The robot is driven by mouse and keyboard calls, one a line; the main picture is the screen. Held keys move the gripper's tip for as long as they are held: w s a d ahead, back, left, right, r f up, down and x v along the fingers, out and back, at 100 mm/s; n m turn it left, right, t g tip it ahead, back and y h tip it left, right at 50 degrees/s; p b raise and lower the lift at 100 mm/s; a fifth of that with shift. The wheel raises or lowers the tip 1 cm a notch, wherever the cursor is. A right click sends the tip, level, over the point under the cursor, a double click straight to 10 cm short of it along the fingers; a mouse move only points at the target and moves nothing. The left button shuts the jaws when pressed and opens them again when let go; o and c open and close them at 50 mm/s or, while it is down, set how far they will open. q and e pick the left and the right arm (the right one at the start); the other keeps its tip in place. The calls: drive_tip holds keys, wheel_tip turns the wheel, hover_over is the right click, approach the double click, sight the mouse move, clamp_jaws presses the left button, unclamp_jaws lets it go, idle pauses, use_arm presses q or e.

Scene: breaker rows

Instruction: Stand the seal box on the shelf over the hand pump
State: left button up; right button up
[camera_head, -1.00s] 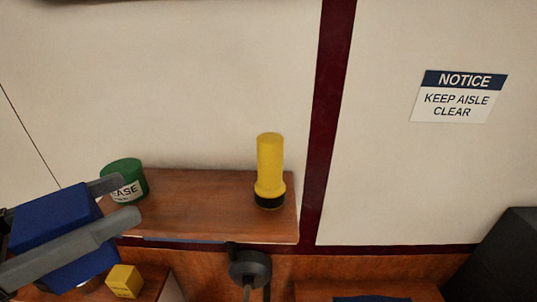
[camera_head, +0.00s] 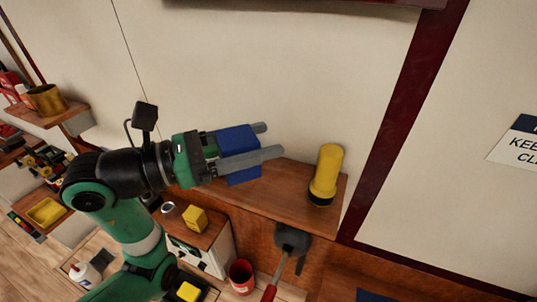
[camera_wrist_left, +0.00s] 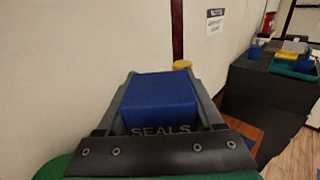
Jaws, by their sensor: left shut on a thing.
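My left gripper (camera_head: 268,140) is shut on the blue seal box (camera_head: 238,150), with a finger on either side of it. The left wrist view also shows the box (camera_wrist_left: 158,98), with "SEALS" on its near face. In the head view the box overlaps the left part of the wooden shelf (camera_head: 295,196); its height over the shelf is hard to tell. What looks like the hand pump (camera_head: 291,238), dark with a red handle, is under the shelf's right part. My right gripper is not in view.
A yellow flashlight (camera_head: 325,175) stands at the shelf's right end. Bare shelf shows between it and the held box. A yellow block (camera_head: 194,219) sits on a lower cabinet, with a red mug (camera_head: 241,276) lower down. The wall rises behind the shelf.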

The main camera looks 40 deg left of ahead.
use_arm(q)
drive_tip(key=w+f, duration=0.1)
drive_tip(key=f, duration=0.1)
drive_tip(key=w+a+f, duration=0.1)
drive_tip(key=w+f, duration=0.1)
drive_tip(key=shift+w+a+f, duration=0.1)
drive_tip(key=shift+w+f, duration=0.1)
drive_tip(key=shift+f, duration=0.15)
drive_tip(key=f, duration=0.3)
drive_tip(key=shift+w+a+f, duration=0.1)
drive_tip(key=shift+w+f, duration=0.2)
drive_tip(key=shift+f, duration=0.1)
drive_tip(key=shift+f, duration=0.1)
drive_tip(key=shift+f, duration=0.15)
drive_tip(key=o, duration=1.4)
